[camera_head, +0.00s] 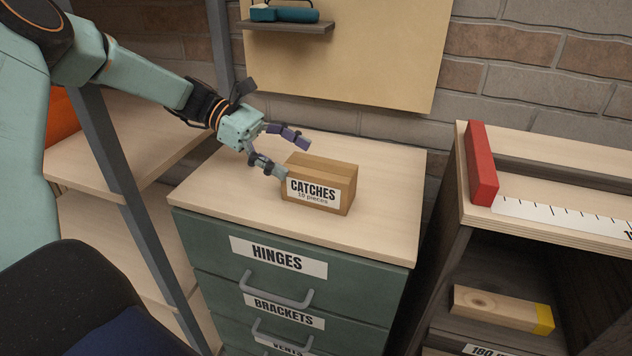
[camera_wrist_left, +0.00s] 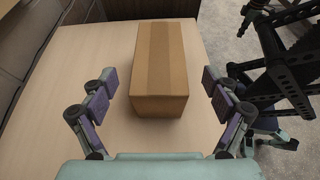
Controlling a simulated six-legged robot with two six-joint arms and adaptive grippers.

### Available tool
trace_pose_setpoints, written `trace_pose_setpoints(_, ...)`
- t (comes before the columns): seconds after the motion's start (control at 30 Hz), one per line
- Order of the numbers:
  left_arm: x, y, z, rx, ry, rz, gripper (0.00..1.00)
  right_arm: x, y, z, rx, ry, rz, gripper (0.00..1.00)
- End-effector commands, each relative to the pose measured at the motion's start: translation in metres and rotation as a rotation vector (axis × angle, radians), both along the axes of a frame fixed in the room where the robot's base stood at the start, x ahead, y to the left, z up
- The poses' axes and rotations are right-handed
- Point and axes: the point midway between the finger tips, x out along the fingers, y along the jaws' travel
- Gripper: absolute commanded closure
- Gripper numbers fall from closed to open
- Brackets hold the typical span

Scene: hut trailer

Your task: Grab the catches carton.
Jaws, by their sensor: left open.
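The catches carton (camera_head: 319,185) is a small brown cardboard box with a white label reading "CATCHES 10 pieces". It stands on the wooden top of the green drawer cabinet (camera_head: 205,244). My left gripper (camera_head: 289,154) is open and empty at the carton's left end in the head view. In the left wrist view the carton (camera_wrist_left: 161,70) lies ahead and between the two spread fingers of my left gripper (camera_wrist_left: 158,88), with a gap on either side. Its taped top shows there. My right gripper is not in view in the head view.
The cabinet's drawers are labelled hinges, brackets and vents. A wall shelf (camera_head: 290,27) with a teal tool is above. At right stands a wooden bench (camera_head: 560,226) with a red block (camera_head: 481,163). The cabinet top around the carton is clear.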

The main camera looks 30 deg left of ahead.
Motion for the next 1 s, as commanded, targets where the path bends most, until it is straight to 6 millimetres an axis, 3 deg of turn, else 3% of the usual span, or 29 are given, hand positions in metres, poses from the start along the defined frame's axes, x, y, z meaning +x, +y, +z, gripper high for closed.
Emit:
trace_pose_setpoints(0.4,0.009,-0.044,-0.022,0.001,0.003,-0.003,0.12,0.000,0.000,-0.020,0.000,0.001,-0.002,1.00)
trace_pose_setpoints(0.73,0.011,-0.050,-0.022,0.001,-0.001,-0.004,0.12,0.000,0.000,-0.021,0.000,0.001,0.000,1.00)
trace_pose_setpoints(1.0,0.011,-0.048,-0.022,0.001,0.000,-0.003,0.34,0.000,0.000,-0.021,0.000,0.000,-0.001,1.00)
